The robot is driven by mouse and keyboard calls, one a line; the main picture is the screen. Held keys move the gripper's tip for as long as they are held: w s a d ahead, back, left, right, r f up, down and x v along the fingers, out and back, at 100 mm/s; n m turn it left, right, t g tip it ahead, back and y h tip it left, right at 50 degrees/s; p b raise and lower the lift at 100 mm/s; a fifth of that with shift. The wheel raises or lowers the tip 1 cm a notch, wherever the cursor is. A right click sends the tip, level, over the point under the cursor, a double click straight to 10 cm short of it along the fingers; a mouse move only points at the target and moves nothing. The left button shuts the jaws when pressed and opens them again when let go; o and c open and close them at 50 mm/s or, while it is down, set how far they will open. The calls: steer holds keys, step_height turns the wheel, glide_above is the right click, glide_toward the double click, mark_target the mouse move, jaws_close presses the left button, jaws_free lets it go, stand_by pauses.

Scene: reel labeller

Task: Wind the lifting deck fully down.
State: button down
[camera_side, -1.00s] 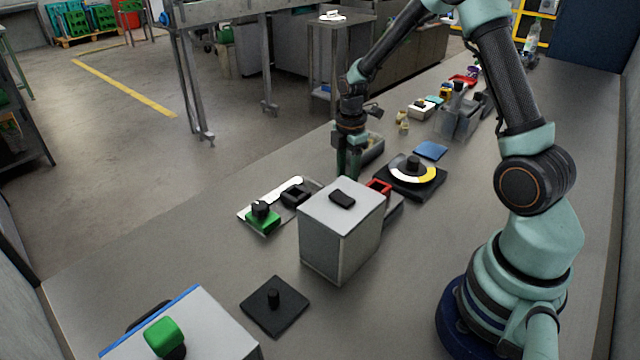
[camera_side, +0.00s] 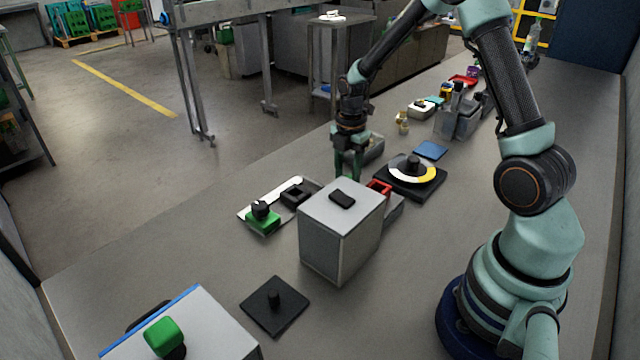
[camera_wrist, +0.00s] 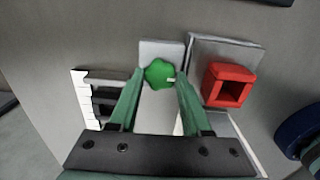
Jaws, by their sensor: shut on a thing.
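In the wrist view, my gripper (camera_wrist: 160,78) has its two green fingers on either side of a green lobed knob (camera_wrist: 157,73) and is shut on it. The knob stands at a pale grey plate (camera_wrist: 148,47). Beside it, a grey platform (camera_wrist: 225,50), perhaps the lifting deck, carries a red hollow square block (camera_wrist: 231,83). In the side view, my gripper (camera_side: 348,166) is low behind a grey box (camera_side: 340,235), which hides the knob. The red block (camera_side: 379,188) shows just right of the box. The deck's height cannot be told.
A black dial base with a white and yellow ring (camera_side: 410,175) lies to the right. A white slide plate with a green block (camera_side: 263,221) and black square ring (camera_side: 295,194) lies left of the box. A black pegged plate (camera_side: 275,306) lies in front.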

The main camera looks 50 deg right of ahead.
steer(key=shift+c, duration=1.8)
jaws_free()
step_height(320, 180, up, 12)
